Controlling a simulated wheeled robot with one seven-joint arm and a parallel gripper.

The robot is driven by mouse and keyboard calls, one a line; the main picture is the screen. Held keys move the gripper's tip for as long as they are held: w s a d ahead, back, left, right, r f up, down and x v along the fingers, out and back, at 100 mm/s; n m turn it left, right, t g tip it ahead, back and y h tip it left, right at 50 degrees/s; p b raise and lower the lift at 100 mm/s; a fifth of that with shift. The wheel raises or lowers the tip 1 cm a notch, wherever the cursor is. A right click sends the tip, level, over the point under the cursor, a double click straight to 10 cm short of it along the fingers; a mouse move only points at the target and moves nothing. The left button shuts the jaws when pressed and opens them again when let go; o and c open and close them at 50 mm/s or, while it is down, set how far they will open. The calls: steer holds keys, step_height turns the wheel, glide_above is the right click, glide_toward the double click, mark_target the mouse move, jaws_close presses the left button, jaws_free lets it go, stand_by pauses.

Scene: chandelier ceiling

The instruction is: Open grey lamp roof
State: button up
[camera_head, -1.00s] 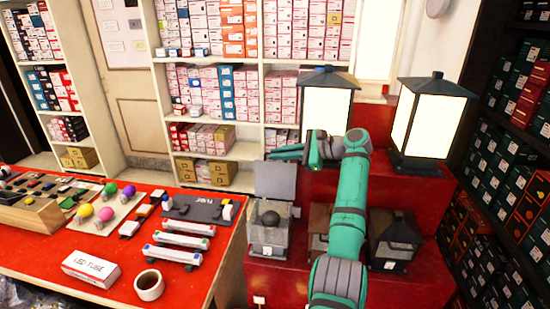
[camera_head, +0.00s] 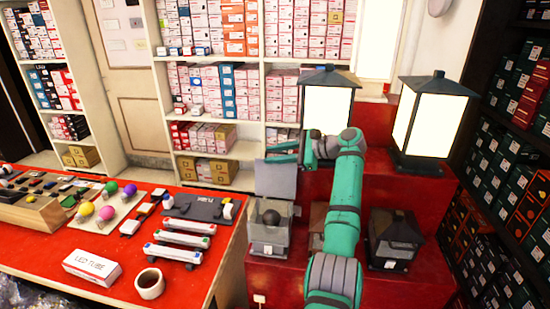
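The grey lamp (camera_head: 269,236) stands on the red stepped stand, left of my arm. Its flat grey roof (camera_head: 275,179) is raised steeply at the back of the glass body, so the top looks open. A dark round object (camera_head: 271,218) shows inside the lamp. My gripper (camera_head: 281,153) points left, just above the raised roof's upper edge in the picture. I cannot tell whether it touches the roof. Its fingers are small and seen from the side, and nothing is visibly held between them.
A brown-roofed lamp (camera_head: 317,222) is partly hidden behind my arm. A dark lamp (camera_head: 394,240) stands to its right. Two lit lanterns (camera_head: 327,102) (camera_head: 432,122) stand higher up. A red table (camera_head: 120,257) with bulbs and tubes lies left.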

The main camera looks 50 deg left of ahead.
steer(key=v, duration=0.9)
steer(key=shift+d+r, duration=0.2)
steer(key=shift+d, duration=0.15)
